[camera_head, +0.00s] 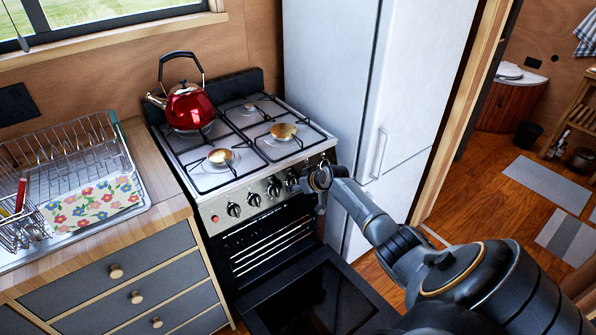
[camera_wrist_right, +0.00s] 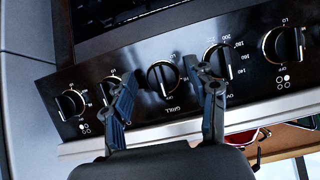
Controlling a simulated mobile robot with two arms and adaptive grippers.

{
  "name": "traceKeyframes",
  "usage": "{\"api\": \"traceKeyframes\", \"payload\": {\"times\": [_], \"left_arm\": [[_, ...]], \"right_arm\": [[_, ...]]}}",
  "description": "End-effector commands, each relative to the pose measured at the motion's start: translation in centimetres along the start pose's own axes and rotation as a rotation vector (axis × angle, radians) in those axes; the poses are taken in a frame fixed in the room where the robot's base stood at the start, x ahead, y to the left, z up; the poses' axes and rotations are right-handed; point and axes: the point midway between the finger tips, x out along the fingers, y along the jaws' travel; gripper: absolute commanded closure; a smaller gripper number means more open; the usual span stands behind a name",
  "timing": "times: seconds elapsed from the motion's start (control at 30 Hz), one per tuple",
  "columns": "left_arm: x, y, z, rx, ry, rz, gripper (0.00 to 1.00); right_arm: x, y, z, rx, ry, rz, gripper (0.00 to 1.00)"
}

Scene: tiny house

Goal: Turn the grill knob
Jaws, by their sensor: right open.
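The grill knob (camera_wrist_right: 162,77) is a round black knob with a light ring, marked GRILL, in the middle of the right wrist view. It sits on the dark front panel of the stove (camera_head: 262,195). My right gripper (camera_wrist_right: 160,80) is open, one finger on each side of the grill knob. I cannot tell whether the fingers touch it. In the head view my right gripper (camera_head: 320,180) is at the right end of the knob row and hides part of it. My left gripper is not in view.
Other knobs flank it, including the oven knob (camera_wrist_right: 218,60) and a burner knob (camera_wrist_right: 70,105). The oven door (camera_head: 320,298) hangs open below. A red kettle (camera_head: 190,107) stands on the hob. A fridge (camera_head: 335,65) is right of the stove; a dish rack (camera_head: 75,165) is left.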

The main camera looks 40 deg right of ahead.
Motion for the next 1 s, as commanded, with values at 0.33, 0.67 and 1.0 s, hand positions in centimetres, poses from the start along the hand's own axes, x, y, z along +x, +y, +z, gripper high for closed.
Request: {"api": "traceKeyframes", "payload": {"times": [0.33,0.67,1.0], "left_arm": [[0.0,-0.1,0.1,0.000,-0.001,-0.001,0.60],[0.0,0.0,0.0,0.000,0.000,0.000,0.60],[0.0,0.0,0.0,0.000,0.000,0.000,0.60]], "right_arm": [[-1.7,0.2,0.0,-0.003,0.002,0.002,0.42],[-6.6,0.1,0.1,-0.005,-0.001,0.002,0.42],[-11.2,0.0,0.1,-0.001,0.000,0.000,0.42]]}}
